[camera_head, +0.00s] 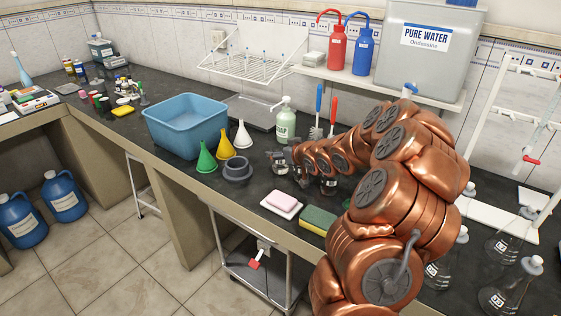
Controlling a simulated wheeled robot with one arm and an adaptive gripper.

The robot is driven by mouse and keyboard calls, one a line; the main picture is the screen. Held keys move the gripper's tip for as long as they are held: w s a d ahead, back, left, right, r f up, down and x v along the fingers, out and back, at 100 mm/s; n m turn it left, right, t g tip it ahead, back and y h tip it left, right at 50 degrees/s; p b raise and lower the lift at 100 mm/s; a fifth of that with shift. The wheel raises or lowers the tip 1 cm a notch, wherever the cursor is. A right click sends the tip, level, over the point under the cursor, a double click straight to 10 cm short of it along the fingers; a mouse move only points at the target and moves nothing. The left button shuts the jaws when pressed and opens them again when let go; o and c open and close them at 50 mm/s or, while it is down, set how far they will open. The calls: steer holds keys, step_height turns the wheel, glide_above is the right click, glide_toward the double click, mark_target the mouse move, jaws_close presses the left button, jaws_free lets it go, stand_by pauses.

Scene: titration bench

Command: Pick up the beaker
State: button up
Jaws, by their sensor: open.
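My copper arm reaches left over the dark bench, and my gripper (283,157) is at its far end, small and partly hidden by the arm. A small clear glass vessel, perhaps the beaker (281,169), stands on the bench right at the gripper. I cannot tell whether the fingers are around it or just above it. Another clear glass vessel (328,187) shows partly below the arm, its upper part hidden by it. The jaws look open, and nothing is seen lifted.
Green (206,158), yellow (225,146) and white (243,136) funnels and grey rings (237,170) stand left of the gripper. A soap bottle (285,122) stands behind. Stoppered flasks (505,246) stand at right.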

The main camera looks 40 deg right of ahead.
steer(key=shift+w+f, duration=0.15)
steer(key=shift+w, duration=0.2)
steer(key=c, duration=1.3)
steer(key=shift+c, duration=0.2)
